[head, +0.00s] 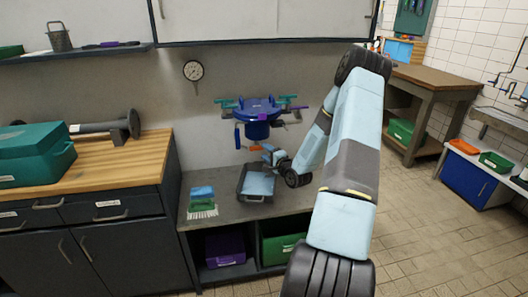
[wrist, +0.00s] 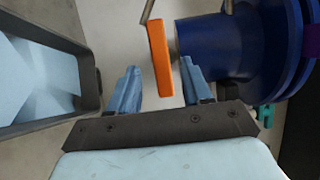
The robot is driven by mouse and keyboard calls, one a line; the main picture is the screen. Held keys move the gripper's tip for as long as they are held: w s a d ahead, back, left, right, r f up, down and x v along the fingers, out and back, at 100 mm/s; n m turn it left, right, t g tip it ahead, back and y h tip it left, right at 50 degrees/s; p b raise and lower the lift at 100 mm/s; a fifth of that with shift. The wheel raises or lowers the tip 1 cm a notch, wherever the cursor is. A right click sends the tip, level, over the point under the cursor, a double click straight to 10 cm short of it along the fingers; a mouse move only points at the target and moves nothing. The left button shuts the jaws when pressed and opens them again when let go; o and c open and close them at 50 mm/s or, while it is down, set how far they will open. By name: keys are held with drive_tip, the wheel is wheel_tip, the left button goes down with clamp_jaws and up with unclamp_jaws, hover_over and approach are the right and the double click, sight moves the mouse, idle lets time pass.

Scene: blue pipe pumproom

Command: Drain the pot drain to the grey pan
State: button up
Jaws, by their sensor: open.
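The blue pot (head: 258,128) is mounted on the wall above the counter; its blue body also shows at the right of the wrist view (wrist: 215,48). An orange lever (wrist: 159,57) stands beside the pot body in the wrist view. My gripper (wrist: 158,76) is open, with one blue finger on each side of the lever's lower end; I cannot tell whether either finger touches it. In the head view my gripper (head: 268,154) is just below the pot. The grey pan (head: 243,182), light blue inside, sits on the counter below; its rim (wrist: 92,82) shows at the wrist view's left.
The wooden bench (head: 110,153) at left holds a green toolbox (head: 35,155). Floor is clear at right.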

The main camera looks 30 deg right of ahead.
sight(259, 145)
drive_tip(key=shift+w+a, duration=0.1)
drive_tip(key=shift+w, duration=1.15)
